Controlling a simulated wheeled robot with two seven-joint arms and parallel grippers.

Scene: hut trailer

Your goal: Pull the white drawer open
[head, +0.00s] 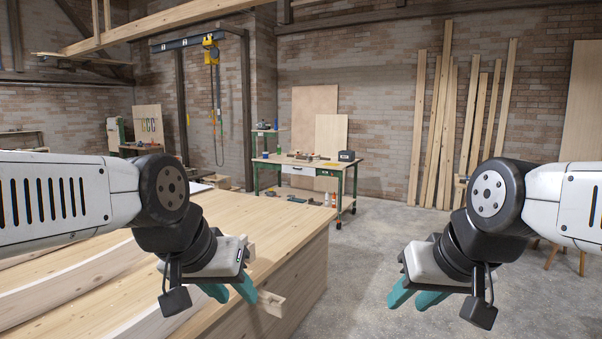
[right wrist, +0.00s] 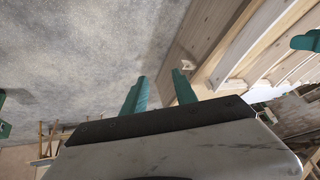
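The white drawer (head: 298,170) is a small white front under the top of a green-legged workbench (head: 270,162) against the far brick wall. It looks closed, but it is small at this distance. My left gripper (head: 231,292) has teal fingers held apart, with nothing between them, beside the near end of the wooden stack. My right gripper (head: 416,300) is over the concrete floor, well short of the workbench. In the right wrist view its two teal fingers (right wrist: 160,92) stand apart with nothing between them. The drawer cannot be made out in that view.
A big pale timber stack (head: 275,215) fills the left foreground. A small wooden block (head: 271,302) juts from its end. Tools and a dark box (head: 346,156) sit on the workbench. Planks (head: 440,130) lean on the wall. Concrete floor (head: 365,245) is clear between the stack and planks.

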